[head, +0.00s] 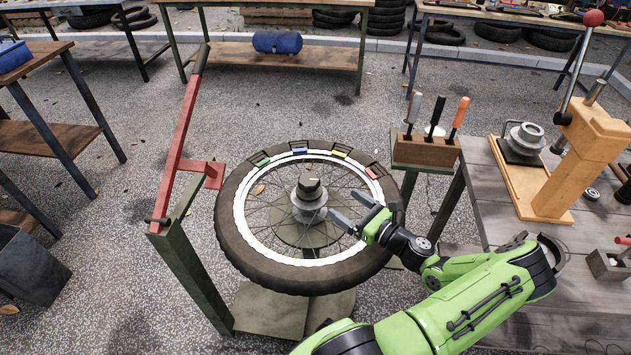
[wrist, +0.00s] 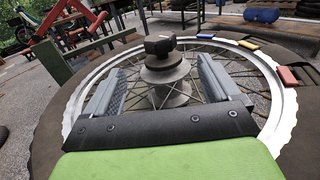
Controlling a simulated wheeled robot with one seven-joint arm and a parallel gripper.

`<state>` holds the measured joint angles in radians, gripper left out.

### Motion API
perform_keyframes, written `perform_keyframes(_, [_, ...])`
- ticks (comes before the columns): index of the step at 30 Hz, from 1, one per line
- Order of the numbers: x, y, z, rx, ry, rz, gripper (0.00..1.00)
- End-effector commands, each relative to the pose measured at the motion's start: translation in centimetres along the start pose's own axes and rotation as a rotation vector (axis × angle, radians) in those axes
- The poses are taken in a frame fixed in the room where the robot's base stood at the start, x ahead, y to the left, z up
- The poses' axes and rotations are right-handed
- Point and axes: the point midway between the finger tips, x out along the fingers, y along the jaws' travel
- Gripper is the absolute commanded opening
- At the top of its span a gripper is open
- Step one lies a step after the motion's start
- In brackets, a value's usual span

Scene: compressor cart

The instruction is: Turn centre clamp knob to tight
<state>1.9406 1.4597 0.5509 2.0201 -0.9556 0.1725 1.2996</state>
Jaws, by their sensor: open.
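The centre clamp knob (head: 311,187) is a dark block on top of a grey stepped hub at the middle of a spoked wheel (head: 236,245). My gripper (head: 344,208) is open and empty, just right of the knob and hub, over the spokes. In the wrist view the knob (wrist: 160,45) stands ahead, between and beyond the two fingers (wrist: 158,88). The fingers do not touch it. A small pale mark shows on top of the knob in the head view. The lower hub is partly hidden by my gripper's base in the wrist view.
Coloured tabs (head: 300,151) sit along the wheel's far rim. A red lever (head: 182,130) on a green post stands left of the wheel. A wooden block with handled tools (head: 426,151) stands right, beside a workbench (head: 475,190). Space above the wheel is clear.

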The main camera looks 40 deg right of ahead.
Motion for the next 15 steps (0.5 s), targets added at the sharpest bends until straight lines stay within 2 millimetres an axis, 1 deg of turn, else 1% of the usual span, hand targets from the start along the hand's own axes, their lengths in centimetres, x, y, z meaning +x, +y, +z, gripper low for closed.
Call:
perform_keyframes(1, [1.2,0.2,-0.2,-0.002,-0.002,0.006,0.90])
perform_keyframes(9, [8.1,0.3,-0.4,-0.005,0.000,0.009,0.90])
perform_keyframes(12, [10.5,0.3,-0.4,-0.005,0.001,0.008,0.90])
perform_keyframes(15, [12.4,0.2,-0.4,-0.005,0.002,0.007,0.90])
